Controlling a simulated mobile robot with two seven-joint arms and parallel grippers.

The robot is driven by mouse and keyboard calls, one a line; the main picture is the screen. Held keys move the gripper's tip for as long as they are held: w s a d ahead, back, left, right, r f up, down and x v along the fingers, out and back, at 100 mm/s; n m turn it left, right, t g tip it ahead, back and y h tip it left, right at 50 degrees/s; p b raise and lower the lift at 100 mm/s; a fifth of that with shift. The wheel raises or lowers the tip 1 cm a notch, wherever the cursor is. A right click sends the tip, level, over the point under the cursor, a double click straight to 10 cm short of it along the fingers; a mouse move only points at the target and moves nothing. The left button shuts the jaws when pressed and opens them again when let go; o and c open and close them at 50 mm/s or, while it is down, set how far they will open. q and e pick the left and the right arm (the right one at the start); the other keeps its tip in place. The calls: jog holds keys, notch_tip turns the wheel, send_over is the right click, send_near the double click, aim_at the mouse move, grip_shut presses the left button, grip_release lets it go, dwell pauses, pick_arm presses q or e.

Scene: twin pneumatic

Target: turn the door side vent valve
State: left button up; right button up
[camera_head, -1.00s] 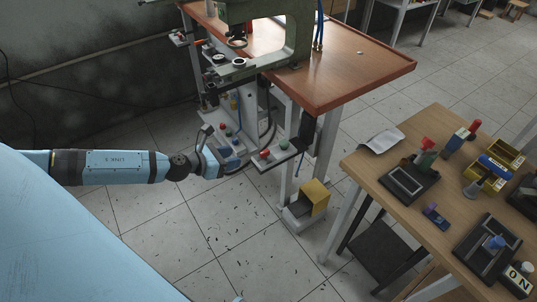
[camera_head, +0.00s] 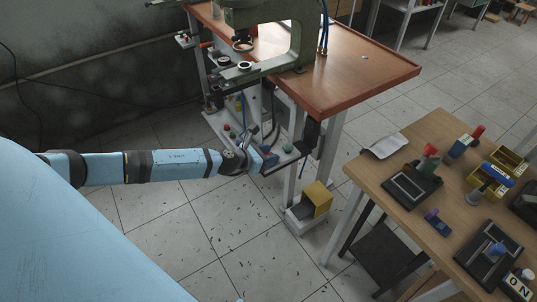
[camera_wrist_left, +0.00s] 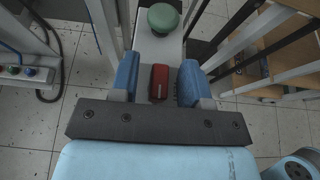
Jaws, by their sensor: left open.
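My left gripper (camera_head: 270,158) is at the small shelf (camera_head: 297,154) on the front of the press bench. In the left wrist view, my open gripper (camera_wrist_left: 159,82) has one blue finger on each side of a red valve handle (camera_wrist_left: 159,80), with a narrow gap on both sides. A green knob (camera_wrist_left: 163,18) sits farther along the same shelf; it also shows in the head view (camera_head: 288,147). The red handle is hidden behind the gripper in the head view. No label shows which valve is the door side vent. My right gripper is not in view.
Another panel with small coloured knobs (camera_head: 228,130) lies to the left and also shows in the left wrist view (camera_wrist_left: 25,71). Bench legs and hoses are close by. A yellow and grey foot pedal (camera_head: 316,198) stands below. A cluttered wooden table (camera_head: 400,140) is at right.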

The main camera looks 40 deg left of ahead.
pick_arm(q)
grip_shut()
